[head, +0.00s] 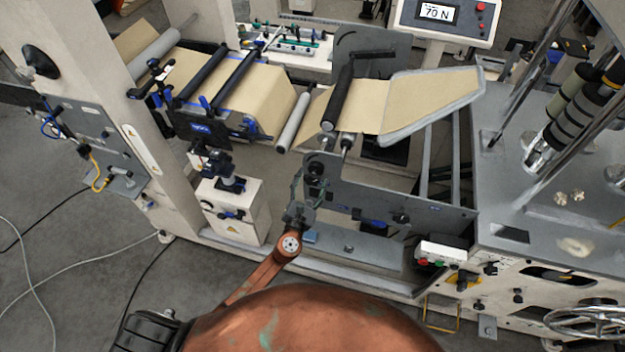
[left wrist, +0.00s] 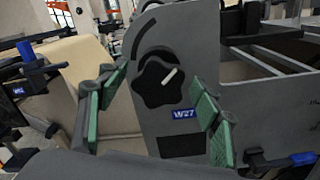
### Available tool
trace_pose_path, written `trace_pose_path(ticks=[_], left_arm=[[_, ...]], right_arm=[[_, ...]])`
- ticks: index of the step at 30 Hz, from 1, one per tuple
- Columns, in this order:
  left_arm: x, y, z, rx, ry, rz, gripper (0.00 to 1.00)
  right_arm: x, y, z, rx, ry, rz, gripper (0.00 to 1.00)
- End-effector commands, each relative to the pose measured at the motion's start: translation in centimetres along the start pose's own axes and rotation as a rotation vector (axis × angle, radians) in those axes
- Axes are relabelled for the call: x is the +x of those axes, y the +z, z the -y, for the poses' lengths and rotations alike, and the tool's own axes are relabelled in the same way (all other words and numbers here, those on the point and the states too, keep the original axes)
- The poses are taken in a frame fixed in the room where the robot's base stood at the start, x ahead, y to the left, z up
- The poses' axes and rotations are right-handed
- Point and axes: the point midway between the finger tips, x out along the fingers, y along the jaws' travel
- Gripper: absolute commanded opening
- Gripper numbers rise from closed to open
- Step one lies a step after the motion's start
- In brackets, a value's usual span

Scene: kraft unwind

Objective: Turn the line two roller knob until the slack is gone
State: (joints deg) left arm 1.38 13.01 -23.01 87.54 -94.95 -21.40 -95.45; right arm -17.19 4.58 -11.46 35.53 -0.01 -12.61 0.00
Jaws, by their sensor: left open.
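A black lobed knob (left wrist: 157,82) with a white pointer line sits on a grey side plate, above a blue label (left wrist: 184,114). In the head view the knob (head: 316,168) is at the plate's left end, below the black roller (head: 338,98). My left gripper (head: 296,190) is open just in front of it. In the left wrist view its green-padded fingers (left wrist: 160,88) stand either side of the knob, with visible gaps and nothing held. The brown kraft web (head: 358,104) runs under the black roller to a grey-edged board. My right gripper is not in view.
A display (head: 438,13) reads 70 N. A pale machine column (head: 130,110) stands at the left and a grey machine bench (head: 545,200) at the right. A small white box unit (head: 233,208) stands left of my gripper. Cables lie on the open floor at left.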

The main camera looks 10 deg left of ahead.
Motion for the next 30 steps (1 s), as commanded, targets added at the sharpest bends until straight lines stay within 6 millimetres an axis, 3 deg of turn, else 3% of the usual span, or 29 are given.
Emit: trace_pose_path(ticks=[16,30], left_arm=[[-6.1,0.0,0.0,0.001,-0.001,-0.001,0.59],[-6.6,0.0,0.0,0.0,-0.001,0.0,0.59]], right_arm=[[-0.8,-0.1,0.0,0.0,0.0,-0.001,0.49],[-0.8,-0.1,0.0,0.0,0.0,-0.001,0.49]])
